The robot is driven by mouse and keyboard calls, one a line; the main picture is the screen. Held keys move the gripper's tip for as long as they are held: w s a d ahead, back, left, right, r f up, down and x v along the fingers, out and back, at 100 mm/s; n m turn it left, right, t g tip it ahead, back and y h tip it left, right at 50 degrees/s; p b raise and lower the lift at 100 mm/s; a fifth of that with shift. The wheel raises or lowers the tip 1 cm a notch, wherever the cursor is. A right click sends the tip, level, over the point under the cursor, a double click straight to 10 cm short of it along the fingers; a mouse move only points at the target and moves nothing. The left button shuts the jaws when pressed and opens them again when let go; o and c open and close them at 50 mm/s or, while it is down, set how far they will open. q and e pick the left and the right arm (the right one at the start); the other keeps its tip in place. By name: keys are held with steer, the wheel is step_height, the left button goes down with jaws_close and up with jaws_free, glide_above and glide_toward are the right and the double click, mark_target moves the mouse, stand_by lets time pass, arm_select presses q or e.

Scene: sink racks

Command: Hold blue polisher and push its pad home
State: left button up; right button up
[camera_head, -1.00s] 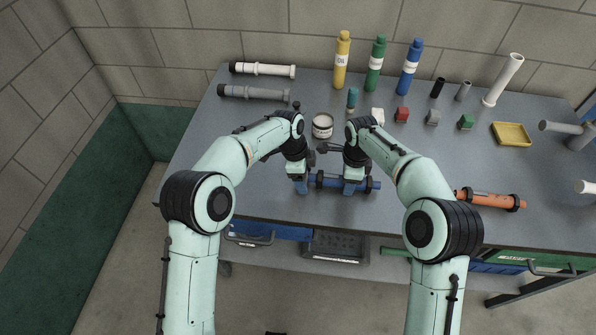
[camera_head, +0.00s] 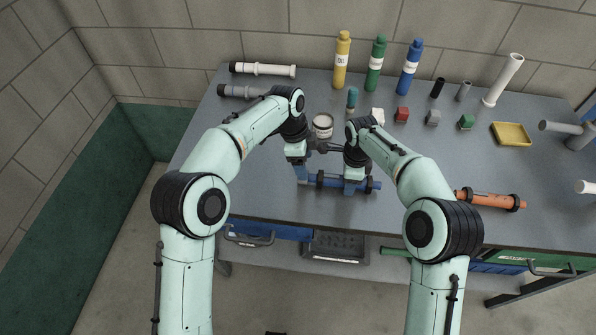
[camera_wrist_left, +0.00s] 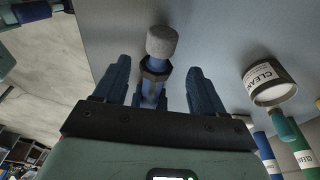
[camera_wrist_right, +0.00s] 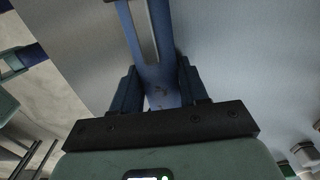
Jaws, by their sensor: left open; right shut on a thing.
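The blue polisher (camera_head: 328,183) lies along the front of the grey bench, with dark collars around its body. My right gripper (camera_head: 354,187) is shut on its body; the right wrist view shows the blue body (camera_wrist_right: 157,75) between the fingers. My left gripper (camera_head: 301,175) is open at the polisher's left end. In the left wrist view a grey round pad (camera_wrist_left: 162,42) sits at the polisher's end, beyond a dark collar (camera_wrist_left: 156,69). Both lie in line with the gap between the open fingers. How deep the pad sits is unclear; it is hidden in the head view.
A white tub (camera_head: 322,126) stands behind the grippers. An orange tool (camera_head: 490,199) lies to the right. Yellow (camera_head: 342,62), green (camera_head: 376,66) and blue (camera_head: 410,69) bottles stand at the back. A yellow tray (camera_head: 511,134) is at the right. The bench's front left is clear.

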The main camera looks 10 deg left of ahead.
steer(key=o, duration=1.1)
steer(key=shift+c, duration=0.2)
step_height(320, 180, up, 7)
steer(key=shift+a+f, duration=0.15)
steer(key=shift+r, duration=0.7)
